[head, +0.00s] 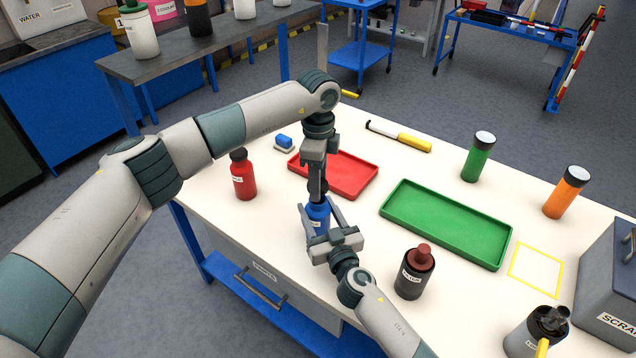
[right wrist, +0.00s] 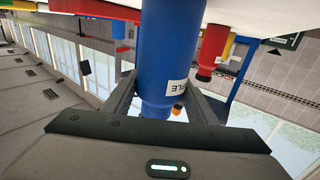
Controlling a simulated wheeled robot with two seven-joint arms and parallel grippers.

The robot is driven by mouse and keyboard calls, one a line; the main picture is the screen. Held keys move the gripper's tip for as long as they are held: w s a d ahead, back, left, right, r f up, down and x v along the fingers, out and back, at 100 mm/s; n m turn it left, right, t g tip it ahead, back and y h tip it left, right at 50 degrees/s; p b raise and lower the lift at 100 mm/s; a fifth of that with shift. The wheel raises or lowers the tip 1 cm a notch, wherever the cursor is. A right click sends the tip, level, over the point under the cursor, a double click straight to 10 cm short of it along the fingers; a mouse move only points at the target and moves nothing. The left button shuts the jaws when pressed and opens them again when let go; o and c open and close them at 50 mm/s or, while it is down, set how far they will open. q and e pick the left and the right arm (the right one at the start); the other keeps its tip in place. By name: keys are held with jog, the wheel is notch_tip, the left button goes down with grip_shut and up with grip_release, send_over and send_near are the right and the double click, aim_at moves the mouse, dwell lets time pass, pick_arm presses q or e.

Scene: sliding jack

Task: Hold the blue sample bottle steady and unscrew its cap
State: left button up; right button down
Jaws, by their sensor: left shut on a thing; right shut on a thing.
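The blue sample bottle (head: 317,213) stands upright near the front edge of the white table, its body partly hidden by my right gripper. My right gripper (head: 320,217) is shut on the bottle's body, one finger on each side. In the right wrist view the bottle (right wrist: 168,50) fills the middle, upside down, between the fingers, with part of a white label showing. My left gripper (head: 318,186) points straight down from above and is shut on the bottle's dark cap, which its fingers mostly hide.
A red bottle (head: 243,176) stands left, a dark bottle with a red cap (head: 414,272) right. A green tray (head: 398,206), green bottle (head: 477,160) and orange bottle (head: 565,194) lie further right.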

pick_arm(q)
jog(key=shift+r, duration=1.65)
pick_arm(e)
jog(key=c, duration=0.7)
grip_release()
jog(key=shift+o, duration=0.2)
jog(key=shift+s, duration=0.15)
pick_arm(q)
jog(key=shift+f+b, duration=0.9)
pick_arm(e)
jog(key=v, duration=1.1)
jog(key=shift+s+d, duration=0.15)
jog(key=shift+s, duration=0.2)
